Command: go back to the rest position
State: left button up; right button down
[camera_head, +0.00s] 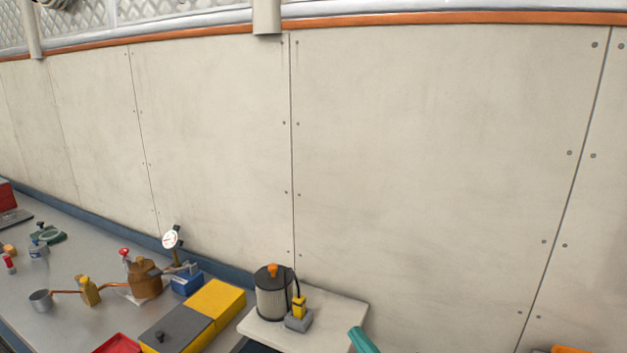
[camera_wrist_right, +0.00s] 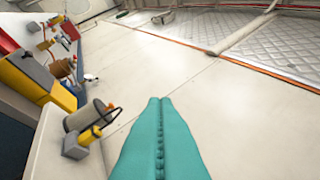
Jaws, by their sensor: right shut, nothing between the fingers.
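My right gripper (camera_head: 360,338) shows only as teal finger ends at the bottom edge of the head view, in front of the pale wall and just right of the white side table. In the right wrist view its two long teal fingers (camera_wrist_right: 159,101) lie flat against each other, shut and empty. They point toward the bare wall and touch nothing that I can see. My left gripper is in neither view.
A filter canister (camera_head: 272,293) and a yellow-and-grey device (camera_head: 298,315) stand on the white side table (camera_head: 345,310). Left of it, the grey bench (camera_head: 70,308) holds a yellow-and-grey box (camera_head: 215,301), a copper pot (camera_head: 145,280) and a gauge (camera_head: 170,239). The wall is bare.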

jog(key=s+d+f+m+g+h, duration=0.4)
jog(key=d+f+m+h, duration=0.8)
jog(key=f+m+h, duration=0.15)
jog(key=s+d+f+m+g+y, duration=0.1)
jog(key=s+f+g, duration=0.4)
jog(key=s, duration=0.4)
jog(key=s+f+m+g+y, duration=0.1)
jog(key=s+f+m+g, duration=0.1)
jog(key=s+f+g, duration=0.55)
jog(key=s+f, duration=0.3)
jog(key=f, duration=2.2)
jog(key=s+d+f+g+b, duration=0.1)
jog(key=s+d+f, duration=0.1)
jog(key=s+f, duration=1.4)
jog(key=shift+s+d+f, duration=0.2)
jog(key=shift+s+d, duration=0.1)
jog(key=shift+d, duration=0.1)
